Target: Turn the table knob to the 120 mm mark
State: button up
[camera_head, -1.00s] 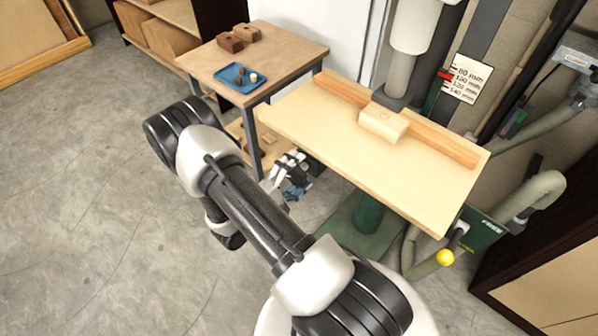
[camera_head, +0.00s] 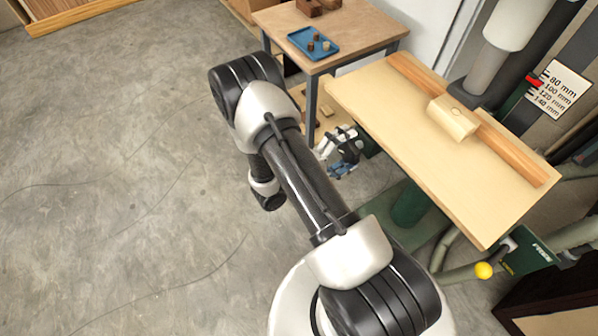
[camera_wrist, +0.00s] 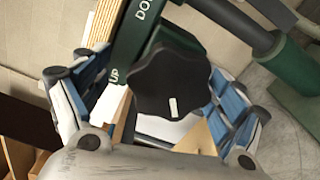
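The black lobed knob (camera_wrist: 172,82) with a short white mark is in the middle of the wrist view, on a green bracket. My gripper (camera_wrist: 158,78) is open, with a blue-padded finger on each side of the knob. A gap shows at the left finger; the right finger looks very close to the knob's edge. I cannot tell whether it touches. In the head view my gripper (camera_head: 340,150) is just below the left end of the machine's wooden table (camera_head: 400,110); the knob is not visible there. The scale (camera_head: 556,90) reads 80 to 140 mm; its red pointer (camera_head: 533,80) is near the 80–100 marks.
A wooden block (camera_head: 453,119) sits on the table against the orange fence (camera_head: 515,150). A side table (camera_head: 365,35) with a blue tray (camera_head: 302,36) stands behind my gripper. Open floor lies at left.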

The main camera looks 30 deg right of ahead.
jog(key=s+a+b, duration=0.1)
jog(key=a+b, duration=0.1)
jog(key=a, duration=1.7)
jog(key=shift+s, duration=0.25)
dwell(0.7)
jog(key=shift+a, duration=0.1)
jog(key=s+a, duration=0.1)
jog(key=a, duration=1.1)
jog(key=shift+d, duration=0.1)
dwell(0.3)
